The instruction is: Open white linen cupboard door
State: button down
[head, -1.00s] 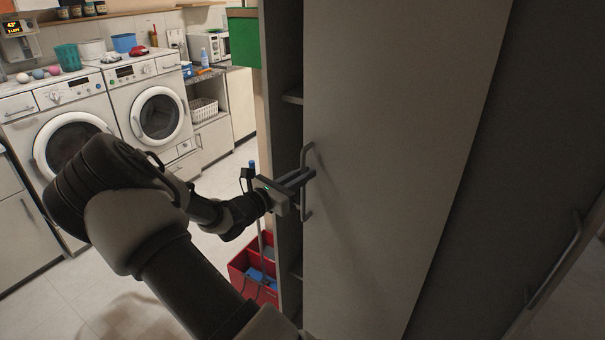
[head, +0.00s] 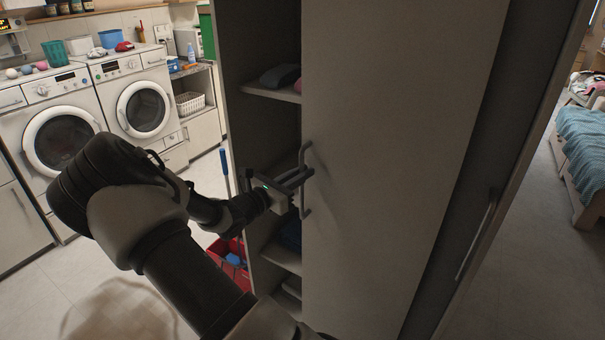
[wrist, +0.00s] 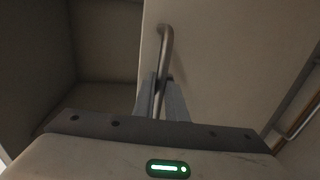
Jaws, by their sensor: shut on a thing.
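The white linen cupboard door (head: 385,130) stands partly open in the head view, with shelves showing in the gap to its left. Its bar handle (head: 306,153) is upright near the door's left edge. My gripper (head: 304,178) is shut on this handle. In the wrist view the handle (wrist: 166,45) runs down between the two fingers (wrist: 160,100). The door face (wrist: 230,60) fills the right of that view, and the dark cupboard inside (wrist: 100,45) shows at left.
Folded dark cloth (head: 281,76) lies on an upper cupboard shelf (head: 270,92). A red bucket (head: 230,262) stands on the floor left of the cupboard. Two washing machines (head: 140,105) line the back wall. A bed with a blue cover (head: 585,140) shows at far right, past clear floor.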

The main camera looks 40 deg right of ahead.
jog(key=shift+w, duration=0.1)
jog(key=c, duration=1.8)
grip_release()
jog(key=s+a, duration=0.3)
jog(key=a, duration=1.4)
jog(key=shift+s, duration=0.2)
